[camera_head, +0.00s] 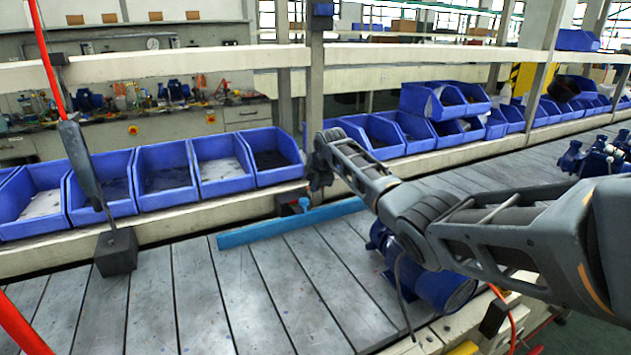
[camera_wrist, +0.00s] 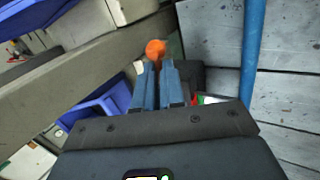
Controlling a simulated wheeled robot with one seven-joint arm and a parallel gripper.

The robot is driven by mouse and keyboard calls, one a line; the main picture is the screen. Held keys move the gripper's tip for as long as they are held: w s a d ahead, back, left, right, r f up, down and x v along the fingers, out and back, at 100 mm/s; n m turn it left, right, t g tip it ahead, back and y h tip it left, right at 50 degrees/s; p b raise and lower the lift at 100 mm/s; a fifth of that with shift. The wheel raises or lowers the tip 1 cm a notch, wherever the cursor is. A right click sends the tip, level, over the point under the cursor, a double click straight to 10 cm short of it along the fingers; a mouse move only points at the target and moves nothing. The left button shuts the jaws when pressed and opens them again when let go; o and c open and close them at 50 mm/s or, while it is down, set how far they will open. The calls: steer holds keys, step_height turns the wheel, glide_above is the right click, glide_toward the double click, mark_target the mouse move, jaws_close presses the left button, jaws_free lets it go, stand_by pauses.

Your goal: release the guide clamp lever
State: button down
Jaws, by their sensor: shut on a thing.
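My gripper (camera_head: 305,203) is at the far edge of the conveyor, beside the blue guide rail (camera_head: 255,232). In the wrist view my gripper's two blue fingers (camera_wrist: 158,68) are close together and shut on the clamp lever, whose round orange knob (camera_wrist: 155,48) shows just past the fingertips. The dark clamp block (camera_wrist: 190,76) sits just right of the fingers, partly hidden by them. The guide rail also shows in the wrist view (camera_wrist: 252,60), to the right. The lever's shaft is mostly hidden by the fingers.
A blue motor pump (camera_head: 440,285) stands on the slatted conveyor (camera_head: 290,300) under my arm. Blue bins (camera_head: 222,170) line the shelf behind the rail. A dark block (camera_head: 116,252) with a post stands at the left. The slats in front of the rail are clear.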

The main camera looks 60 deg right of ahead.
steer(key=shift+s+a+m+g+h+p, duration=0.1)
steer(key=shift+s+m+g+h+p, duration=0.25)
steer(key=shift+m, duration=0.5)
steer(key=shift+s+a+m+g+h+p, duration=0.1)
steer(key=shift+s+m+g+h+p, duration=0.25)
steer(key=shift+m, duration=0.5)
steer(key=shift+w, duration=0.1)
steer(key=c, duration=1.4)
jaws_free()
steer(key=shift+o, duration=1.4)
steer(key=shift+w+a, duration=0.15)
steer(key=v, duration=0.7)
steer(key=shift+r, duration=0.35)
steer(key=shift+a, duration=0.1)
